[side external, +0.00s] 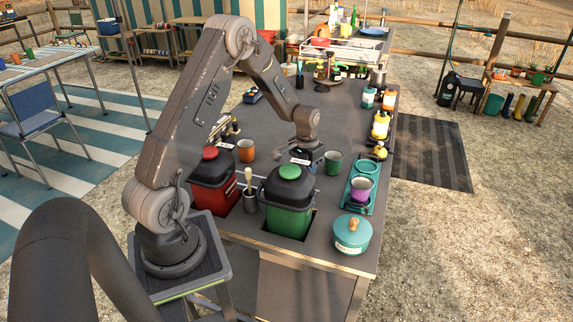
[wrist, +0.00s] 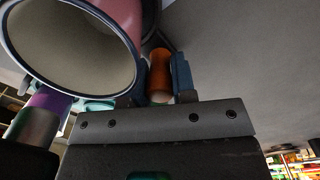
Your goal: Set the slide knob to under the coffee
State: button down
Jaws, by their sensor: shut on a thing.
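My gripper (side external: 303,155) is low over the counter, behind the green canister (side external: 289,190) and left of the green mug (side external: 333,163). In the wrist view, my gripper's two dark blue fingers (wrist: 159,82) are shut on an orange cylindrical piece (wrist: 160,74). I cannot tell for certain whether this is the slide knob. The side view hides what is between the fingers. The slide's track and any coffee marking cannot be made out. Small label cards (side external: 231,139) stand on the counter, too small to read.
A pink cup (wrist: 60,40) looms close by in the wrist view. A red canister (side external: 209,185), an orange cup (side external: 246,151) and a utensil pot (side external: 250,202) stand to the left. A teal tray (side external: 351,205) and lidded pot (side external: 352,236) are right. The counter's middle (side external: 270,125) is clear.

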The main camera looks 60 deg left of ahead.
jog(key=shift+w+d, duration=0.55)
jog(key=shift+w, duration=0.05)
jog(key=c, duration=0.9)
grip_release()
notch_tip(320, 180, up, 14)
jog(key=shift+s+a+f, duration=0.1)
